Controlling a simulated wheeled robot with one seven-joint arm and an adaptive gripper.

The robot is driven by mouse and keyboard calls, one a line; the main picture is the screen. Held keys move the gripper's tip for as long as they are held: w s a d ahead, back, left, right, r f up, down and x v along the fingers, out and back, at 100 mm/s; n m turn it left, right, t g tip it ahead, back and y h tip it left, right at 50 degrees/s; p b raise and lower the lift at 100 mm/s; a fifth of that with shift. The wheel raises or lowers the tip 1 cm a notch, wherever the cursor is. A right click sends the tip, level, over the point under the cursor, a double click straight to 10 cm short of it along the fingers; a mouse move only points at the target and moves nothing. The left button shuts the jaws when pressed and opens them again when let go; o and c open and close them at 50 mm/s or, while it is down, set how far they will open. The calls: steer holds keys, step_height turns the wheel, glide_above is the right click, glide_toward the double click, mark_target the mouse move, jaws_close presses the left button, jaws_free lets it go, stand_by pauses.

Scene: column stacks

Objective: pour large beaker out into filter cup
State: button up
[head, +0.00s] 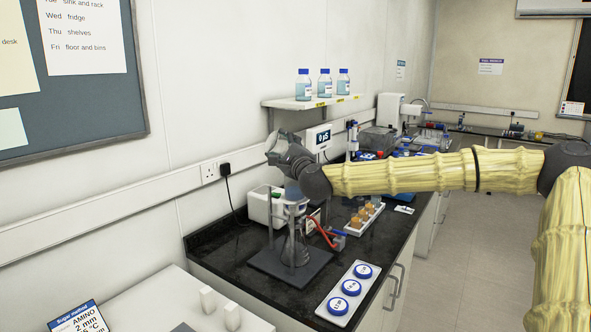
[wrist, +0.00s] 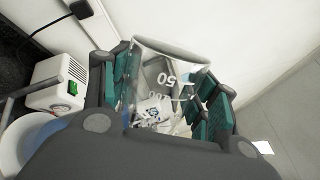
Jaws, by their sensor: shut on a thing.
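My gripper (head: 277,151) is shut on the large beaker, high above the dark bench. In the wrist view the clear glass beaker (wrist: 165,85) with white volume marks sits between the teal finger pads; I see no clear liquid in it. In the head view only a little of its glass (head: 271,141) shows; the gripper hides the rest. The filter cup (head: 293,190) stands directly below my gripper, with something bluish in it, on top of a clear flask (head: 294,248). My wrist partly covers the cup. A round pale rim, likely the cup (wrist: 22,150), shows at the wrist view's lower left.
The flask stands on a dark base plate (head: 290,265) with a red hose (head: 321,230). A white box (head: 264,205) is behind it. A white tray with blue-lidded dishes (head: 348,292) lies in front. A rack with orange-capped vials (head: 365,215) is to the right.

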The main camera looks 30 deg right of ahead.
steer(key=a+n+p, duration=0.1)
steer(key=n+p, duration=0.1)
steer(key=a+n+y+p, duration=0.1)
steer(key=n+p, duration=0.1)
steer(key=shift+f, duration=0.15)
steer(key=shift+w+a+f+n, duration=0.1)
steer(key=shift+a+f+n, duration=0.05)
steer(key=shift+f+n, duration=0.6)
steer(key=shift+r, duration=0.15)
steer(key=shift+r+p, duration=0.1)
steer(key=shift+p, duration=0.4)
